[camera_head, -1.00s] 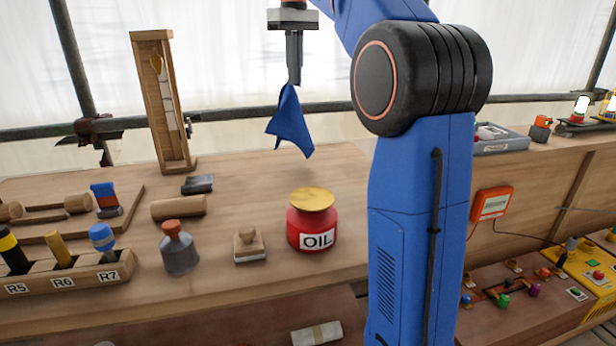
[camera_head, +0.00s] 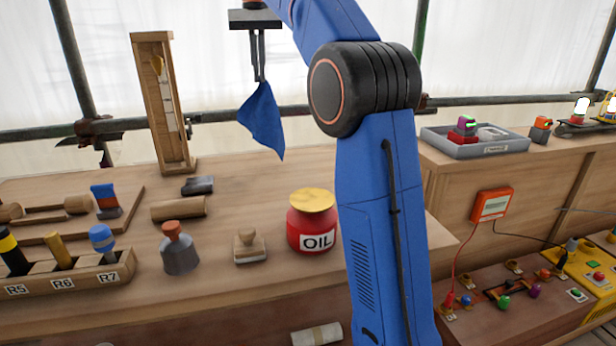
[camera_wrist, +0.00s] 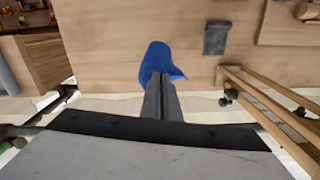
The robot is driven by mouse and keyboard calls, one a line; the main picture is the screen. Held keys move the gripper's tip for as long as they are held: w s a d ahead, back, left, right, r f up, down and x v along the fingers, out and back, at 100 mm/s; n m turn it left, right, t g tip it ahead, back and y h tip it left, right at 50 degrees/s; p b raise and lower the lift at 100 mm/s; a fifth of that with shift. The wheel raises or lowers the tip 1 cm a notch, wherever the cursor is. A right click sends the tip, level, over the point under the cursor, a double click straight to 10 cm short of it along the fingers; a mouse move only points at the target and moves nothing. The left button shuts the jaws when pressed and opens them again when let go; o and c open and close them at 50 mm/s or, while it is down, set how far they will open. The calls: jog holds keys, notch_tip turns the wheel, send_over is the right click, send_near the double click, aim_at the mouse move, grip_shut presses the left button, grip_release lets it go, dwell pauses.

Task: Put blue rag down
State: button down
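The blue rag (camera_head: 262,120) hangs below my gripper (camera_head: 259,78) in the head view, with its lower corner pointing down. My gripper's fingers are close together at the rag's top edge, shut on it. The rag is in the air over the back part of the wooden bench (camera_head: 245,195). In the wrist view the rag (camera_wrist: 158,62) shows just beyond the fingertips (camera_wrist: 161,82), with bare bench wood around it.
The red oil pot (camera_head: 312,222) with a yellow lid stands to the right on the bench. A tall wooden frame (camera_head: 162,105) stands at the back left. Bare wood lies between roller and pot.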

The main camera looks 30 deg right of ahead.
jog(key=shift+w+a+m, duration=1.4)
jog(key=shift+a+m, duration=0.05)
jog(key=shift+m, duration=0.25)
jog(key=s+d+f, duration=0.7)
jog(key=f, duration=0.1)
jog(key=s+d+f, duration=0.7)
jog(key=f, duration=0.1)
jog(key=s+d+f, duration=0.7)
jog(key=f, duration=0.2)
jog(key=shift+s+d+f, duration=0.1)
jog(key=shift+s, duration=0.15)
jog(key=c, duration=1.6)
grip_release()
jog(key=shift+o, duration=0.2)
